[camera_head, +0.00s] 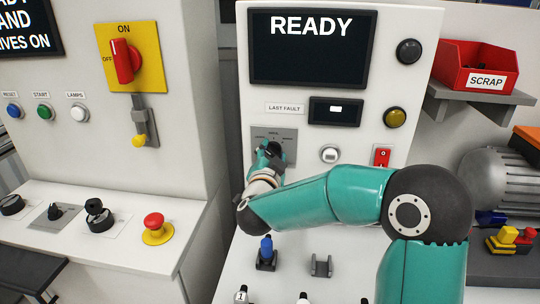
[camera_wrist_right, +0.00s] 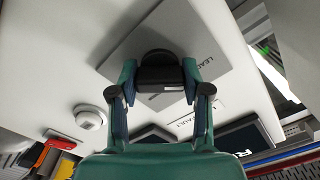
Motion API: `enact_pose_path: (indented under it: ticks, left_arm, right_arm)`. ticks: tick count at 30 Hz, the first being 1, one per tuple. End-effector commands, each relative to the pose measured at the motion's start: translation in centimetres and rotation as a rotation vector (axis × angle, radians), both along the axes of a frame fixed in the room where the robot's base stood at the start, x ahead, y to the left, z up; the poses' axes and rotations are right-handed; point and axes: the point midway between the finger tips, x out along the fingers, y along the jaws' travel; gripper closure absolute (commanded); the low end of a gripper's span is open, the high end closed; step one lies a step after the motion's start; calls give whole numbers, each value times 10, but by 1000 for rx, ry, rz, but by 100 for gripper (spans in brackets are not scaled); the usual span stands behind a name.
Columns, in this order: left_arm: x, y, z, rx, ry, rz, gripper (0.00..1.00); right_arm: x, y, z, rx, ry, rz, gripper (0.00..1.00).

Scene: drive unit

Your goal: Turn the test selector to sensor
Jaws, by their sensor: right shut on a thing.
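The test selector's grey plate (camera_head: 274,132) is on the white upright panel, below the "LAST FAULT" label. My right gripper (camera_head: 268,158) is at the plate and covers the knob in the head view. In the right wrist view the plate (camera_wrist_right: 205,40) lies behind the black selector knob (camera_wrist_right: 160,72). My right gripper (camera_wrist_right: 160,80) is shut on this knob, one finger on each side. The printing on the plate is partly hidden, so I cannot tell which position the knob points to. My left gripper is in neither view.
A screen (camera_head: 313,45) above reads "READY". A small fault display (camera_head: 335,111), a white button (camera_head: 329,154) and a red switch (camera_head: 381,155) are close to the right of the plate. A red scrap bin (camera_head: 476,68) stands on a shelf at right.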

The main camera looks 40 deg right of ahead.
Motion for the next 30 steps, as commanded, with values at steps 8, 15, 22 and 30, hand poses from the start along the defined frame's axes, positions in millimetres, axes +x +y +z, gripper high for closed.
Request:
enact_pose_path:
  ticks: [8,15,22,30]
  left_arm:
    - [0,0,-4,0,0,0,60]
    - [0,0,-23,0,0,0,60]
    - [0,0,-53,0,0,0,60]
    - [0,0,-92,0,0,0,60]
  right_arm:
    - [0,1,-3,11,-10,-1,87]
    - [-1,-1,-4,63,-81,-3,87]
    - [-1,-2,-7,167,-214,-4,87]
    - [-1,-2,-6,324,-412,-5,87]
